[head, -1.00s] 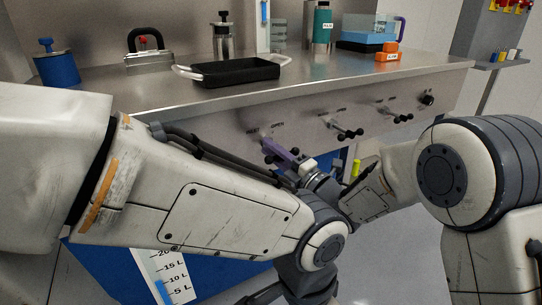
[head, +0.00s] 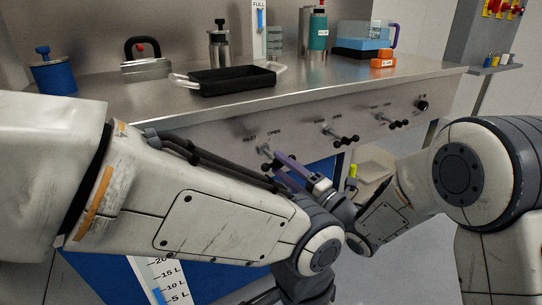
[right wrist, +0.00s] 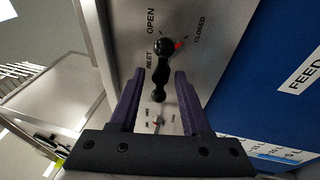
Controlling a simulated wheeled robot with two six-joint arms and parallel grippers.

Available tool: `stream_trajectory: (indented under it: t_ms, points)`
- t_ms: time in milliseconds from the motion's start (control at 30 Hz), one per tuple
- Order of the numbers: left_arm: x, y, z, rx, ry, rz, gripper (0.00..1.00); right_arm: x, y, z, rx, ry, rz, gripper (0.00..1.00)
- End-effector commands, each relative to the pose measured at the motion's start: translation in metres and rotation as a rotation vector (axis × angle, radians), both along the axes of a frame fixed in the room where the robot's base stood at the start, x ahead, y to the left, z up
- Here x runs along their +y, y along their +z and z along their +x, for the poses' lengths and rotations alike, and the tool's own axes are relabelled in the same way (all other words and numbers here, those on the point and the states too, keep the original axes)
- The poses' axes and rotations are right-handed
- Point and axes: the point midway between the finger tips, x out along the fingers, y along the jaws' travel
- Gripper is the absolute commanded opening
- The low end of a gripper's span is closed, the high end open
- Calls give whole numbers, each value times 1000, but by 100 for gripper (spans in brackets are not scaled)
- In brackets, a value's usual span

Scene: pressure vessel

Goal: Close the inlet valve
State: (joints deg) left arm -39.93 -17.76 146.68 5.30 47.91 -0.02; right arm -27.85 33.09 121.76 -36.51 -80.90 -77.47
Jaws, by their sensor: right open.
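The inlet valve (head: 264,151) is a small black handle with ball ends on the steel front panel, under the labels INLET and OPEN. It also shows in the right wrist view (right wrist: 160,72), close to the labels OPEN and CLOSED and a red mark. My right gripper (head: 279,162) has purple fingers and points at this valve. In the right wrist view the open fingers (right wrist: 160,80) stand on either side of the handle, with gaps visible on both sides. I cannot tell how deep the handle sits between them. My left arm crosses the foreground; its gripper is out of sight.
More black valve handles (head: 341,136) line the panel to the right. The steel bench (head: 130,96) above holds a black tray (head: 235,84), a blue canister (head: 53,77) and several vessels. My left forearm fills the space below the panel's left part.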

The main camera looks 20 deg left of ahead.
Motion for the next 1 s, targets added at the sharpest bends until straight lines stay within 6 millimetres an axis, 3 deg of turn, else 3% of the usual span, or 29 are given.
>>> stream_trajectory:
  t_ms: [100, 300, 767, 867, 1000]
  points:
    - [0, 5, 0, 0, 0, 0, 50, -22, -4, -9, 3, -4, 0, 47]
    - [0, 8, 0, 0, 0, 0, 50, -45, -9, -20, 0, -3, 1, 47]
    - [0, 8, 0, 0, 0, 0, 50, -50, -10, -23, 8, -4, -4, 47]
    - [0, 10, 0, 0, 0, 0, 50, -48, -11, -20, 72, -29, -37, 47]
    - [0, 13, 0, 0, 0, 0, 50, -52, -21, -12, 294, -128, -123, 47]
